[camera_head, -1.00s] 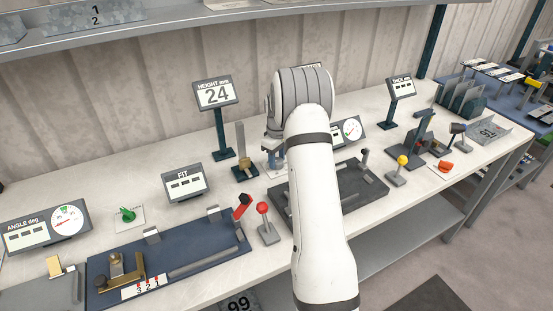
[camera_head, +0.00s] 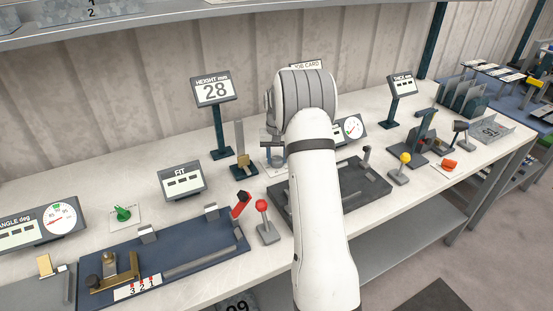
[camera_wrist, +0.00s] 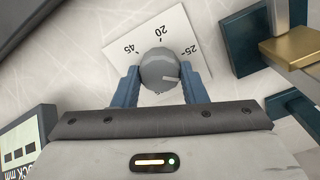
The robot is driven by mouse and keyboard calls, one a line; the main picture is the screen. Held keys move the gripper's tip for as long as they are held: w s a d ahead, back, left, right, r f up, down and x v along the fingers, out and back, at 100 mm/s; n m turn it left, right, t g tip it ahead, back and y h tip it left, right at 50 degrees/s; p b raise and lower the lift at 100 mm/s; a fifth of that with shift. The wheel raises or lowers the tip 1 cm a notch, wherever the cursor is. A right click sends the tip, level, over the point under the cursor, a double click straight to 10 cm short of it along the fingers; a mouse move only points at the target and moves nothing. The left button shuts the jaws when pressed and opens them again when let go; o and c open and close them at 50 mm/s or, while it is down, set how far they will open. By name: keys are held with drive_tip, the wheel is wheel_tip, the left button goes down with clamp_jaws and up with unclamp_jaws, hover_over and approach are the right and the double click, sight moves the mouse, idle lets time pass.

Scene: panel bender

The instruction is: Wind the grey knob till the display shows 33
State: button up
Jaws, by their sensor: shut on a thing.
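The grey knob (camera_wrist: 159,69) shows in the wrist view on a white card (camera_wrist: 178,35) marked 45, 20 and 25. A pale pointer mark on the knob faces toward the lower right. My gripper (camera_wrist: 160,82) is shut on the knob, with one blue finger on each side. In the head view my arm hides the knob and most of the gripper.
A brass-and-steel height gauge (camera_head: 243,158) stands just left of my gripper. A dark plate (camera_head: 372,186) lies under my arm. A red-knobbed lever (camera_head: 264,210) and a yellow-knobbed lever (camera_head: 402,165) stand on either side. The FIT display (camera_head: 182,181) is to the left.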

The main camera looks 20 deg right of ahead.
sight(277, 158)
drive_tip(key=m+b, duration=0.1)
drive_tip(key=m, duration=0.4)
drive_tip(key=shift+m, duration=0.3)
drive_tip(key=m, duration=0.5)
drive_tip(key=shift+b, duration=0.3)
drive_tip(key=shift+r+m, duration=0.1)
drive_tip(key=shift+m, duration=0.2)
drive_tip(key=o, duration=1)
drive_tip(key=shift+c, duration=0.2)
wheel_tip(277, 158, up, 8)
drive_tip(key=shift+f+b, duration=0.15)
drive_tip(key=shift+b, duration=0.15)
